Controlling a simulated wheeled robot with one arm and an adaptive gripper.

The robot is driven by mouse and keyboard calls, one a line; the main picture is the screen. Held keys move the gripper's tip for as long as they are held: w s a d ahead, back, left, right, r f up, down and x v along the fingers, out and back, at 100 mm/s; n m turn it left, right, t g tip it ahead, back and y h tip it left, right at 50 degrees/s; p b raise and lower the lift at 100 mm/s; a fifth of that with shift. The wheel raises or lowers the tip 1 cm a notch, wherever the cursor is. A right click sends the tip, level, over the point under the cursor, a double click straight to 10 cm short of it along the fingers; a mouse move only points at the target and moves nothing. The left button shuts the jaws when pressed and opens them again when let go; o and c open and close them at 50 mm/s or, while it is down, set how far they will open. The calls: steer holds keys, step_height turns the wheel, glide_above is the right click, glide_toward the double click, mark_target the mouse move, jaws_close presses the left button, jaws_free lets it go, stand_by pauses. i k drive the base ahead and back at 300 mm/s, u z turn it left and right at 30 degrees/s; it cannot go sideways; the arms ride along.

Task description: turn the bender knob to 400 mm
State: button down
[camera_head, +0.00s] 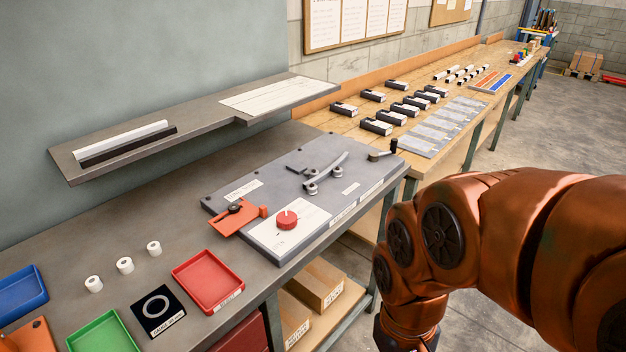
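The knob (287,219) is a round red dial with a light pointer mark on top. It sits on a white scale plate (262,241) at the front left of the grey bender plate (309,170). The scale's figures are too small to read, so I cannot tell the setting. A curved grey bar (327,172) on small rollers lies behind the knob, and a black-knobbed lever (384,151) stands at the plate's far right corner. My copper-coloured arm is at the right, apart from the knob. My gripper is outside the picture, below the lower edge.
An orange bracket (238,217) lies left of the knob. Red (207,281), green (102,335) and blue (20,293) trays, a black ring card (158,312) and white cylinders (125,265) are on the near bench. A grey shelf (190,124) overhangs the bench's back. Cartons (318,284) stand underneath.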

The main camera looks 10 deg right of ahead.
mark_target(287, 220)
steer(key=k, duration=1.15)
steer(key=u, duration=0.8)
steer(key=i, duration=1.5)
steer(key=z, duration=0.25)
